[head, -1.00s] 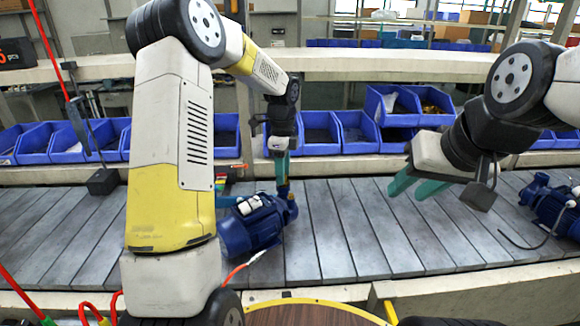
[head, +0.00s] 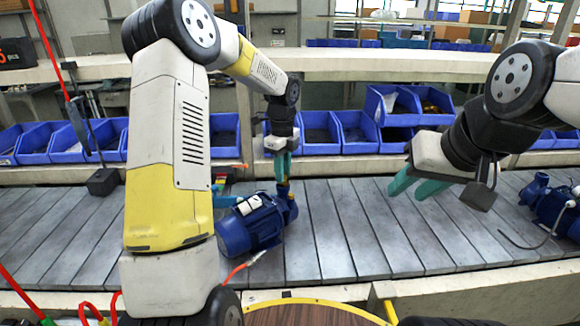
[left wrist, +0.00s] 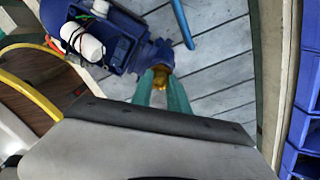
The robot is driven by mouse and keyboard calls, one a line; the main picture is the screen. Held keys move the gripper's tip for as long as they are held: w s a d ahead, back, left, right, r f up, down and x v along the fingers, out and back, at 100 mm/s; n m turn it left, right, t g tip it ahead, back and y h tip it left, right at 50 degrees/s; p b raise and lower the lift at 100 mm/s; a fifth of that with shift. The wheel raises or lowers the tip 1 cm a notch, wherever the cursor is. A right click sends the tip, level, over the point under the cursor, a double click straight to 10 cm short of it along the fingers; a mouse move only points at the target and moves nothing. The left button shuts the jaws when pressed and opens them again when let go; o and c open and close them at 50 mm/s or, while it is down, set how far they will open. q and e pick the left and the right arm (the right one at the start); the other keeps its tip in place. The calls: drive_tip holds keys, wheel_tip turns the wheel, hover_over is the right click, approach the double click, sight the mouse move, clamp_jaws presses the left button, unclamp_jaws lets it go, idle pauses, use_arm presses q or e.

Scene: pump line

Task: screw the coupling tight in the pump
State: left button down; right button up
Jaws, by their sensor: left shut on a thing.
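The blue pump (head: 250,224) stands on the slatted conveyor, with its upright port (head: 290,208) at its right end. My left gripper (head: 283,178) points down over this port. The left wrist view shows its teal fingers (left wrist: 162,88) shut on the brass coupling (left wrist: 160,77), one on each side. The coupling sits upright at the mouth of the port; its threads are hidden. A little of the coupling (head: 283,187) shows below the fingertips in the head view. My right gripper (head: 412,187) is open and empty above the conveyor, well right of the pump.
A second blue pump (head: 558,208) with a dark hose lies at the right end of the conveyor (head: 345,240). Blue bins (head: 320,133) line the shelf behind. A light-blue object (head: 222,200) lies left of the first pump. Bare slats lie between the pumps.

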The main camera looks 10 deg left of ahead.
use_arm(q)
drive_tip(key=shift+m, duration=1.7)
drive_tip(key=shift+m, duration=1.7)
drive_tip(key=m, duration=0.3)
drive_tip(key=c, duration=1.3)
unclamp_jaws()
drive_tip(key=shift+c, duration=0.2)
